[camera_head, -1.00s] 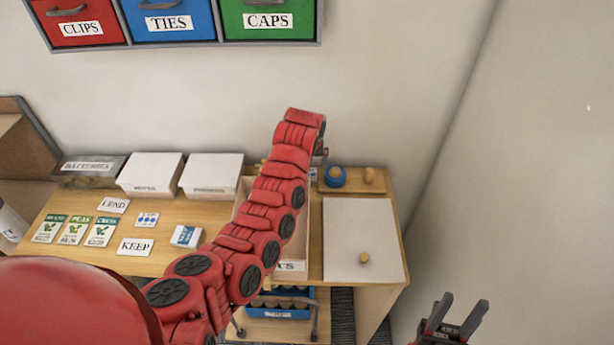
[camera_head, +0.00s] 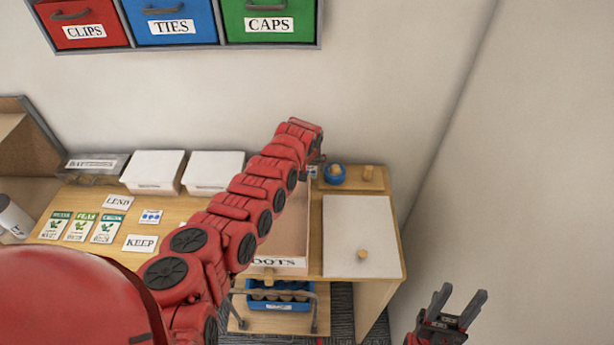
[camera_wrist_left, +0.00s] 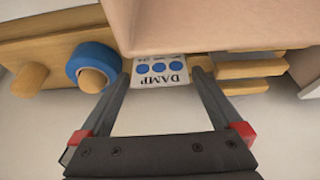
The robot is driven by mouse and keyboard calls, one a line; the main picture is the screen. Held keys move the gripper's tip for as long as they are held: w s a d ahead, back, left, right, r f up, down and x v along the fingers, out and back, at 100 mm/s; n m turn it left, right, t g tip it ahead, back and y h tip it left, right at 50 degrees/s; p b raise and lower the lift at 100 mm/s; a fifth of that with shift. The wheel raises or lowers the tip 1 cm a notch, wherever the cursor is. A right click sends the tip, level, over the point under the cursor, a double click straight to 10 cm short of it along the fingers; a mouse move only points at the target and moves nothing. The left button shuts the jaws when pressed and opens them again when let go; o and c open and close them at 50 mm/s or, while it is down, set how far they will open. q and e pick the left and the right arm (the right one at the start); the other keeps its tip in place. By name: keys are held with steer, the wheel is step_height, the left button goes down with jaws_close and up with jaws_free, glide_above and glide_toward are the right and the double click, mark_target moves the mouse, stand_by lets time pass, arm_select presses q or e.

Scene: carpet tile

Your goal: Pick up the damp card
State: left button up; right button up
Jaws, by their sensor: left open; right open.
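The damp card (camera_wrist_left: 158,71), white with blue dots and the word DAMP, shows in the left wrist view at the edge of a tan box. A sliver of a white and blue card (camera_head: 313,171) shows beside my left wrist in the head view. My left gripper (camera_wrist_left: 160,76) is open, with one fingertip on either side of the card; I cannot tell whether they touch it. In the head view my left arm hides its fingertips. My right gripper (camera_head: 460,305) is open and empty, at the lower right, away from the table.
The tan box (camera_head: 290,225), its label partly hidden, lies beneath my left arm. A blue ring (camera_wrist_left: 94,65) around a wooden peg sits beside the card. A white board (camera_head: 360,225) with a knob is at the table's right. Cards such as KEEP (camera_head: 140,243) lie left.

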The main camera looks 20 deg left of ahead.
arm_select(q)
steer(key=shift+c, duration=0.2)
steer(key=c, duration=1.5)
steer(key=shift+r, duration=0.15)
